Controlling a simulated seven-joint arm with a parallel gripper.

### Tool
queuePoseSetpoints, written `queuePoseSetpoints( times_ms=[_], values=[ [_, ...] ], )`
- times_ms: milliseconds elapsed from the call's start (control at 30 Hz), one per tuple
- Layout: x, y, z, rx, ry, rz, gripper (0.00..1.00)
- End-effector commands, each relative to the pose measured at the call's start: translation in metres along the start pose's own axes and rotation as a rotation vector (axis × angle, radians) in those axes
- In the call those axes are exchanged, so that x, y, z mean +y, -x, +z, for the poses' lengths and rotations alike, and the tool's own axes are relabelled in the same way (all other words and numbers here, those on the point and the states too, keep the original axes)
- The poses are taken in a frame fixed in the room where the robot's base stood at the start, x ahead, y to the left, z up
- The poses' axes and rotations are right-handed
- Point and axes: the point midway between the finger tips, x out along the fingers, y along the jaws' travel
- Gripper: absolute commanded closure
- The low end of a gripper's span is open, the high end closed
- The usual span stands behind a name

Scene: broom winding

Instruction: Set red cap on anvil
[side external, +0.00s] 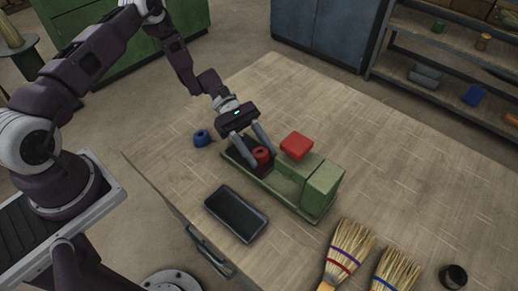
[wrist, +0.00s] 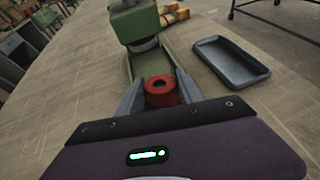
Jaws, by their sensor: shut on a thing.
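The red cap (side external: 261,155) is a short round piece with a hole in its top. My gripper (side external: 256,150) is shut on it, one finger on each side. The cap also shows in the wrist view (wrist: 162,92), upright between the fingertips (wrist: 160,97). It is over the near end of the green press base (side external: 301,208); I cannot tell whether it touches what is below. The anvil is not clearly distinguishable.
A blue cap (side external: 202,137) lies on the table left of the press. A dark, empty shallow tray (side external: 236,213) lies in front of it. Two brooms (side external: 349,246) (side external: 396,270) and a dark cup (side external: 453,276) are at the front right. The table's back right is clear.

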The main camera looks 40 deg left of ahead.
Motion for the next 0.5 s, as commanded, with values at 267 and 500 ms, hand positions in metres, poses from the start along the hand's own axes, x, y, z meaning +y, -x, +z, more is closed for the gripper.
queuePoseSetpoints(
  times_ms=[267,500],
  values=[
    [-0.0001,-0.0013,-0.0030,0.000,0.000,0.000,0.48],
    [0.0001,-0.0001,-0.0030,0.000,0.000,0.000,0.48]
  ],
)
